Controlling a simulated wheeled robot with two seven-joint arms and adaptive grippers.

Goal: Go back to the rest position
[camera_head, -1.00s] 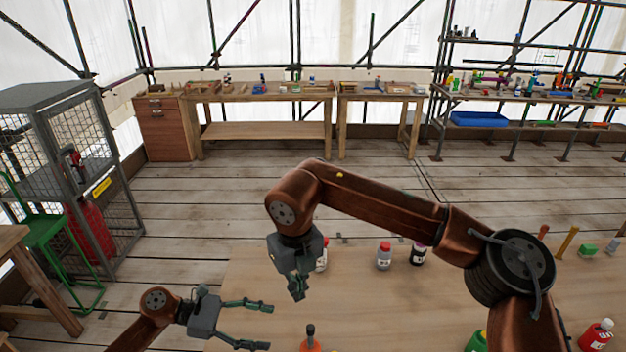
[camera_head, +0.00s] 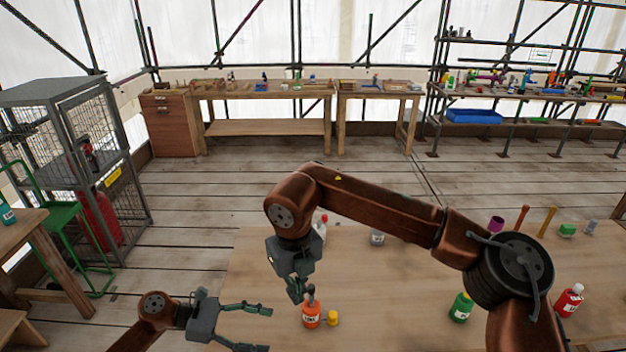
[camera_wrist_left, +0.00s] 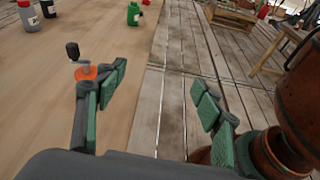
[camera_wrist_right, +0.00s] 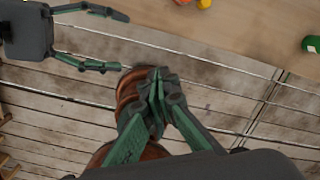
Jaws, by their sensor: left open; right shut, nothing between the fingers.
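My left gripper (camera_head: 262,328) is open and empty at the lower left of the head view, beside the left edge of the wooden table (camera_head: 400,300). In the left wrist view its fingers (camera_wrist_left: 160,95) stand wide apart.
A green bottle (camera_head: 461,308) and a red bottle (camera_head: 569,300) stand farther right on the table. Plank floor (camera_head: 200,230) lies clear behind.

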